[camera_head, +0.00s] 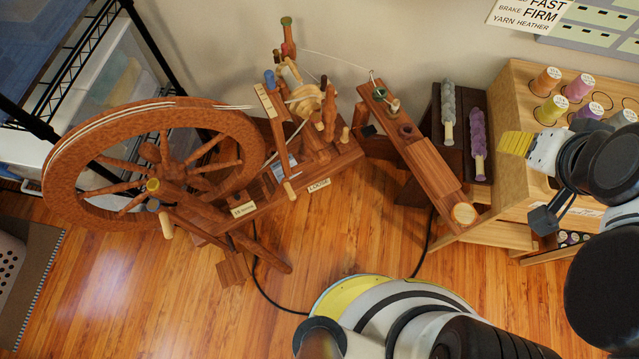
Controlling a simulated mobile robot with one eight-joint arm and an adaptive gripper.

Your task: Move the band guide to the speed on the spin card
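The spin card (535,15) is on the wall at the upper right, partly cut off by the frame. It reads FAST, BRAKE FIRM and YARN HEATHER. A wooden spinning wheel (75,155) stands at the left, with pale drive-band cord along its rim. Its flyer and bobbin (304,100) are right of the rim. I cannot tell which part is the band guide. A label (243,210) on the wheel's base is too small to read; another label (319,185) reads LOOSE. My gripper (516,144) is at the right, over the wooden spool stand, away from the wheel. Its opening is unclear.
The wooden stand (515,100) holds several coloured thread spools. Grey and purple yarn rolls (478,145) lie on a dark stand. A narrow wooden piece (425,165) is right of the wheel. A black cable crosses the floor (120,300), which is mostly clear at lower left.

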